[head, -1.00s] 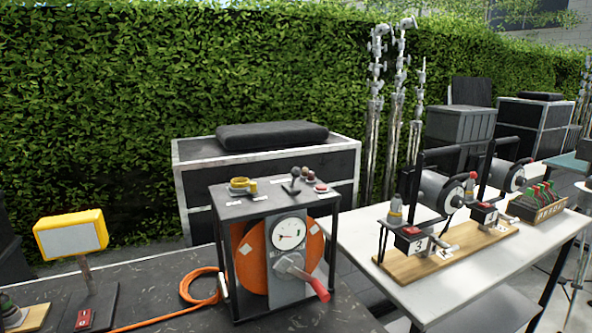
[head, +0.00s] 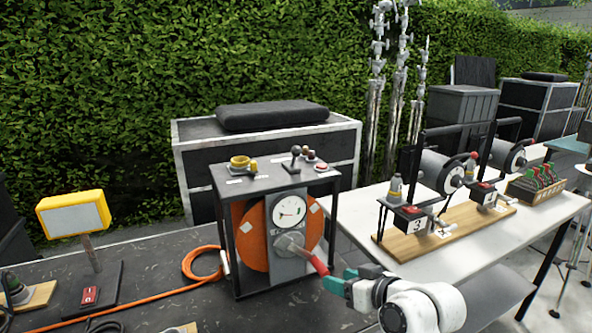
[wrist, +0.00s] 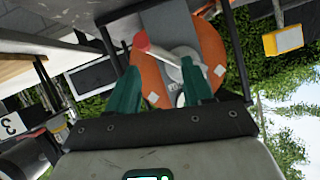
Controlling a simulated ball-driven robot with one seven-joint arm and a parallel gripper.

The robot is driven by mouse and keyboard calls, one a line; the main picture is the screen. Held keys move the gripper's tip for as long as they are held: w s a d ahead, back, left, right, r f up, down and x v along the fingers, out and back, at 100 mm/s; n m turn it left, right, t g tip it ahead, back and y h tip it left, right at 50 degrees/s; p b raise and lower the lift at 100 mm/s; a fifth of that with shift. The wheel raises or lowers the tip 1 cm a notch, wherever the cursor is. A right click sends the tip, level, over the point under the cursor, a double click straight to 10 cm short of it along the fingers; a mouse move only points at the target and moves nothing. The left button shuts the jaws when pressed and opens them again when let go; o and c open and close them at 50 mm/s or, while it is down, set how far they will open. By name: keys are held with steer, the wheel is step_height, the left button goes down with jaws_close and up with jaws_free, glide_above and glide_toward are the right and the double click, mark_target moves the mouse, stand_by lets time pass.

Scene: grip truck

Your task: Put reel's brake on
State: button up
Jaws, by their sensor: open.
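The cable reel (head: 250,240) is an orange drum in a dark frame on the dark table. Its front has a white dial (head: 289,211) and a grey crank with a red handle (head: 318,264). On the frame's top are small levers (head: 296,154), a yellow ring-shaped part (head: 240,163) and a red button (head: 320,167); I cannot tell which is the brake. My gripper (head: 338,282) is open, in front of the reel's lower right, close to the red handle. In the wrist view the green fingers (wrist: 158,85) are apart, with the red handle (wrist: 141,42) beyond them; contact is not clear.
A yellow lamp (head: 75,215) on a base with a red switch stands at left. An orange cable (head: 150,298) lies on the table. A white table (head: 400,262) at right bears two numbered drum units on a wooden board. Black cases and a hedge stand behind.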

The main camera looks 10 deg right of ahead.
mark_target(300, 153)
steer(key=w+a+r+n+t+y, duration=0.1)
steer(key=w+r+t+y, duration=0.1)
steer(key=w+r, duration=0.65)
steer(key=w+a+r+n+t+y, duration=0.1)
steer(key=w+r+t, duration=0.15)
steer(key=r, duration=1.15)
steer(key=shift+g, duration=0.25)
steer(key=p+x, duration=0.2)
steer(key=x, duration=0.9)
steer(key=shift+a, duration=0.1)
steer(key=shift+c, duration=0.5)
jaws_close()
